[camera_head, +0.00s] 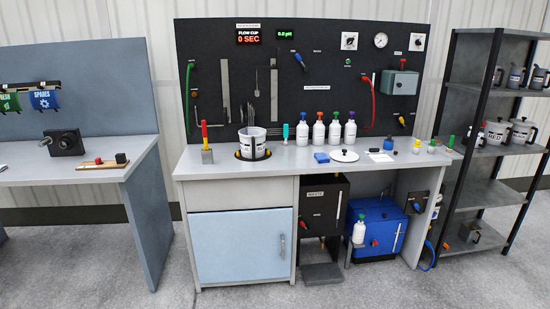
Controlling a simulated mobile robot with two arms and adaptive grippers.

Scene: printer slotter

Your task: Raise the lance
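I cannot tell for certain which part is the lance. Thin dark rods (256,86) rise above a white bucket (247,145) on the middle bench, in front of the dark back panel (320,60). Two grey vertical strips stand on the panel, a left one (225,90) and a right one (274,95). The lower ends of the rods are hidden by the bucket's wall or lie within it. Neither of my grippers shows in this view.
The bench (280,162) also holds a red-and-yellow handle on a grey block (207,157), several white bottles (319,133) and a white lid (344,156). A blue box (376,225) sits below. A shelf (485,90) stands right.

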